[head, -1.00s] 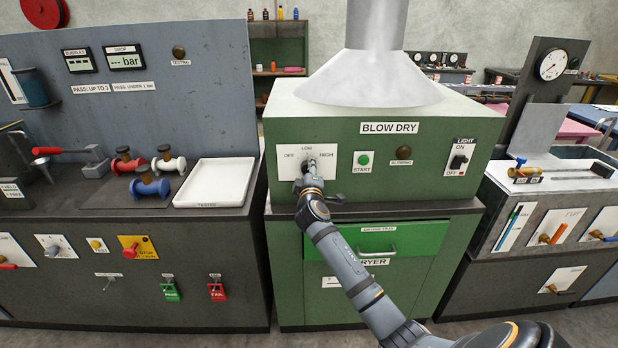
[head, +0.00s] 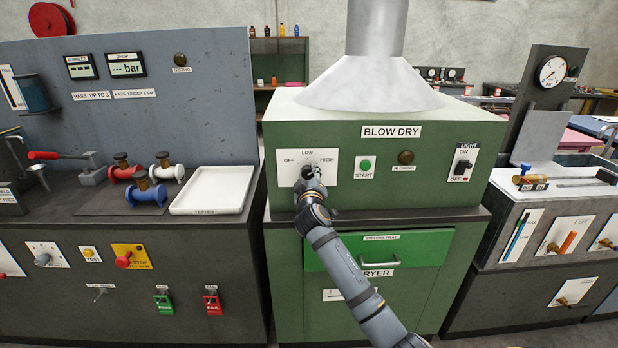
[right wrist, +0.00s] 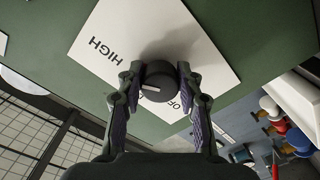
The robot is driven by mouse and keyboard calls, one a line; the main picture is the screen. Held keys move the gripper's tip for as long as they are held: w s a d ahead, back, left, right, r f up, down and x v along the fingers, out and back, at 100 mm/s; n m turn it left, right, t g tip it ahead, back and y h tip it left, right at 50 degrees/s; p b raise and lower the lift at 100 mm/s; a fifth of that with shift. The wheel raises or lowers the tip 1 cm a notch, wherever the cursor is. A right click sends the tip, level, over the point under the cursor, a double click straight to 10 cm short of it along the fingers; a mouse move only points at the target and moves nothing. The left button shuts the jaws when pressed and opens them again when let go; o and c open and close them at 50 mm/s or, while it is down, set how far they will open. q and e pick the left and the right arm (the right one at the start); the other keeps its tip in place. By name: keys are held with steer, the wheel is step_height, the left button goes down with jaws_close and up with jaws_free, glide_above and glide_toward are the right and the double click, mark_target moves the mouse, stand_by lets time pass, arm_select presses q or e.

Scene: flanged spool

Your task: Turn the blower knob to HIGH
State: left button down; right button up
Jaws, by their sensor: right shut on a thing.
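The blower knob (right wrist: 160,80) is dark and round with a white pointer line, on a white plate (right wrist: 178,28) marked OFF, LOW and HIGH. In the right wrist view the pointer points left, to the side of the HIGH label; its exact setting is hard to tell. My right gripper (right wrist: 160,92) is shut on the knob, one finger on each side. In the head view my right gripper (head: 308,180) covers most of the knob, below LOW on the plate (head: 328,168). My left gripper is not in view.
The green BLOW DRY box (head: 440,150) carries a START button (head: 365,166), a dark BLOWING lamp (head: 405,157) and a LIGHT switch (head: 464,163) right of the knob. A green drying tray drawer (head: 420,250) is below. A white tray (head: 212,190) and several spools stand left.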

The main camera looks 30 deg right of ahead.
steer(key=shift+f, duration=0.1)
steer(key=o, duration=1.2)
steer(key=v, duration=1.2)
